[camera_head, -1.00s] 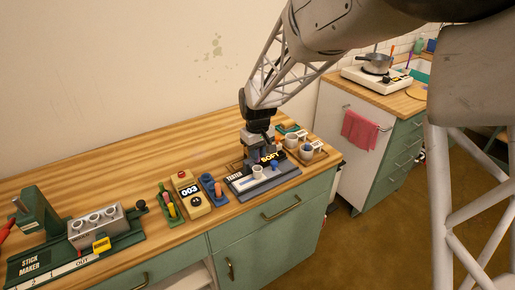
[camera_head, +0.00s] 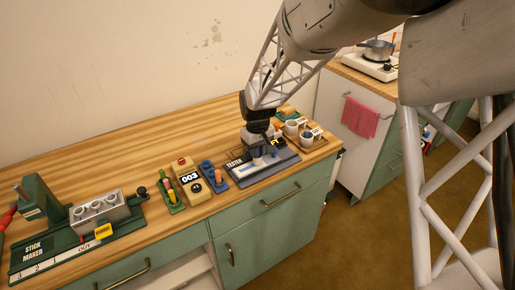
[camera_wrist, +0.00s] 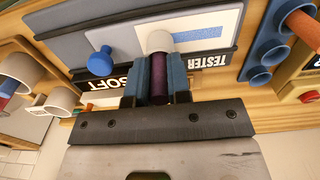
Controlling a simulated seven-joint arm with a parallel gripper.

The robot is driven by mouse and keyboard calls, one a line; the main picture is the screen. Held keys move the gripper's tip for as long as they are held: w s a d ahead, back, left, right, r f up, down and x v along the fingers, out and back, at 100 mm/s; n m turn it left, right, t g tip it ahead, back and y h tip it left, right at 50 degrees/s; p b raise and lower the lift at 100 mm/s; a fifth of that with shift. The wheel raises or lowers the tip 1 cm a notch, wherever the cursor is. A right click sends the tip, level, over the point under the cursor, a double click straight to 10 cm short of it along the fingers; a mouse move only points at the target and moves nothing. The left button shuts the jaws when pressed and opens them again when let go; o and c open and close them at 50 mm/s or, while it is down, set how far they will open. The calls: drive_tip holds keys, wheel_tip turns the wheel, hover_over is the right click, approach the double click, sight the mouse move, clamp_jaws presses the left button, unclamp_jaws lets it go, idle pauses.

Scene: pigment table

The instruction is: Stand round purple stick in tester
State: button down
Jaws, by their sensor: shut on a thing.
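The round purple stick (camera_wrist: 160,88) is held between the blue fingers of my gripper (camera_wrist: 152,78). Its far end meets a white round holder (camera_wrist: 159,41) on the tester; I cannot tell whether the end is inside or just against it. The tester (camera_head: 284,168) is a grey plate with a dark TESTER label (camera_wrist: 203,62), a white panel with a blue strip, and a blue knob (camera_wrist: 99,62). In the head view my gripper (camera_head: 256,158) is low over the tester and hides most of the holder; the stick cannot be made out there.
Left of the tester stand a blue holder (camera_head: 206,167) with an orange stick, a yellow 003 device (camera_head: 186,177) and a green holder (camera_head: 165,187). Pale cups (camera_head: 291,128) stand to the right. The stick maker (camera_head: 60,232) is far left. The wood behind is clear.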

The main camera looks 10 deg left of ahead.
drive_tip(key=shift+s+d+f, duration=0.1)
drive_tip(key=shift+s+f, duration=0.1)
drive_tip(key=shift+f, duration=1.05)
drive_tip(key=c, duration=1.2)
unclamp_jaws()
drive_tip(key=shift+f, duration=0.1)
drive_tip(key=shift+o, duration=1.1)
drive_tip(key=shift+w+r, duration=0.2)
drive_tip(key=shift+r, duration=5.05)
